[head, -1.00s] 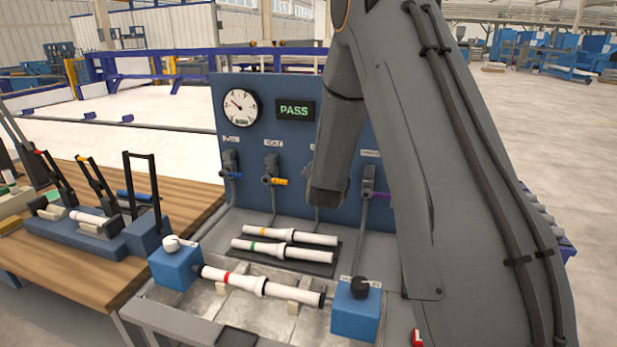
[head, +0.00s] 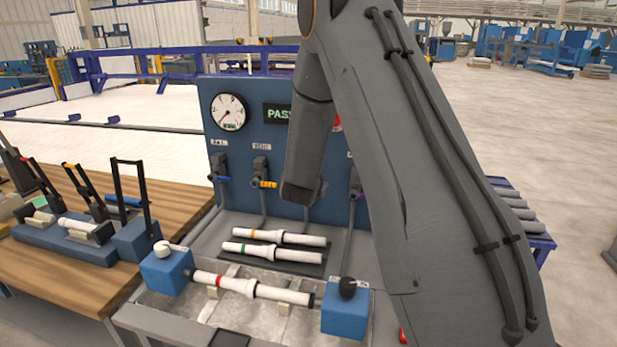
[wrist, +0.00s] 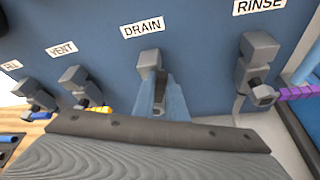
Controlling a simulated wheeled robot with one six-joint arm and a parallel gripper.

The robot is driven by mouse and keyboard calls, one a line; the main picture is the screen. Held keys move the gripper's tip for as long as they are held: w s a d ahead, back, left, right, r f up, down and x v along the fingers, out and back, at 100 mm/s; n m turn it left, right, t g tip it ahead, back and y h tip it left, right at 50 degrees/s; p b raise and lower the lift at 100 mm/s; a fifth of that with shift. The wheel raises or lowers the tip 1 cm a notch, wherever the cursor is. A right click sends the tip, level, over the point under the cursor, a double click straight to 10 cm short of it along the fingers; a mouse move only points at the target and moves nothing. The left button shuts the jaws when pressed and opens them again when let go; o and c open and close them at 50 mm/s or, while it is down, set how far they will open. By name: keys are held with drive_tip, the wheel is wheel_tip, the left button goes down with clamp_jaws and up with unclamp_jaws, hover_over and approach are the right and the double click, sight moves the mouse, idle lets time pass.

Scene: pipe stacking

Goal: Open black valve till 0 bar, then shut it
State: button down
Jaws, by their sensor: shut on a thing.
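The DRAIN valve (wrist: 150,62) is a grey body on the blue panel, in the middle of the wrist view. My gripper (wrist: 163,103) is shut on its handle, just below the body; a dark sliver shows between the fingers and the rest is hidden. In the head view my arm covers this valve and my gripper. The round pressure gauge (head: 228,112) is at the panel's upper left, its needle pointing to the lower left. A black knob (head: 347,288) sits on the right blue block, apart from my gripper.
Beside the DRAIN valve are the yellow-handled VENT valve (wrist: 80,84) and purple-handled RINSE valve (wrist: 258,68). A green PASS display (head: 278,113) is partly covered by my arm. A red-banded pipe (head: 250,287) lies between the blue blocks; two pipes lie behind.

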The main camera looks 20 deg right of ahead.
drive_tip(key=c, duration=1.8)
unclamp_jaws()
drive_tip(key=b+v, duration=0.2)
drive_tip(key=v, duration=0.5)
drive_tip(key=shift+s+a+r, duration=0.15)
drive_tip(key=shift+s+a, duration=0.05)
drive_tip(key=shift+s, duration=0.1)
